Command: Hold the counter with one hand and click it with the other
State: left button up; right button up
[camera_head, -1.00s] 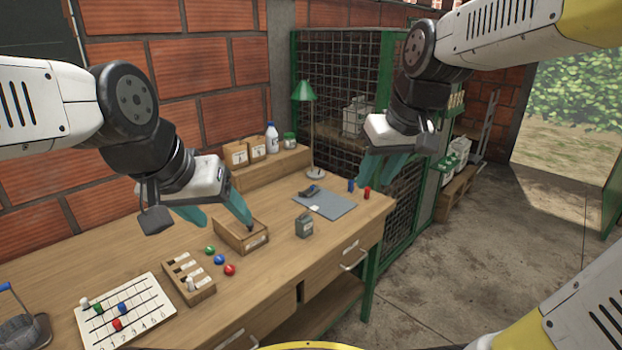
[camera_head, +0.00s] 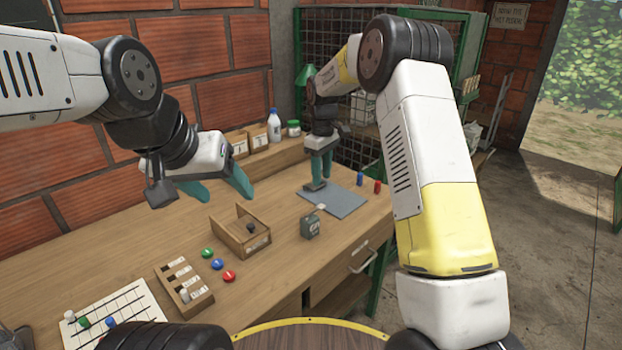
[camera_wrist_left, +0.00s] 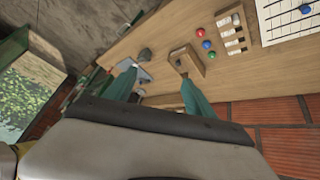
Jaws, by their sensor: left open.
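A small dark device (camera_head: 315,186), which looks like the counter, lies on the grey mat (camera_head: 346,203); its details are too small to read. My right gripper (camera_head: 319,180) points down over the mat, its fingertips at the device. Whether they grip it or only touch it I cannot tell. My left gripper (camera_head: 222,194) is open and empty, above the table behind and left of the open wooden box (camera_head: 229,241). In the left wrist view, its spread fingers (camera_wrist_left: 157,77) show with the wooden box (camera_wrist_left: 194,66) beyond them.
A slotted wooden rack (camera_head: 184,286), coloured buttons and a white grid board (camera_head: 108,315) are at the front left. Bottles and boxes line the back.

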pick_arm(q)
jog(key=w+f+m+t, duration=0.1)
jog(key=w+f, duration=0.2)
jog(key=w, duration=0.5)
jog(key=w+a+f+m+t, duration=0.1)
jog(key=w+f, duration=0.3)
jog(key=w, duration=0.4)
jog(key=w+f+m+t, duration=0.2)
jog(key=w+f, duration=0.1)
jog(key=w, duration=0.5)
jog(key=m+h, duration=0.4)
jog(key=h, duration=0.3)
send_near(308, 214)
jog(key=x, duration=0.4)
jog(key=shift+g, duration=0.4)
jog(key=shift+x, duration=3.4)
jog(key=shift+r, duration=0.15)
jog(key=c, duration=1.3)
grip_shut()
pick_arm(e)
jog(key=shift+c, duration=0.5)
grip_shut()
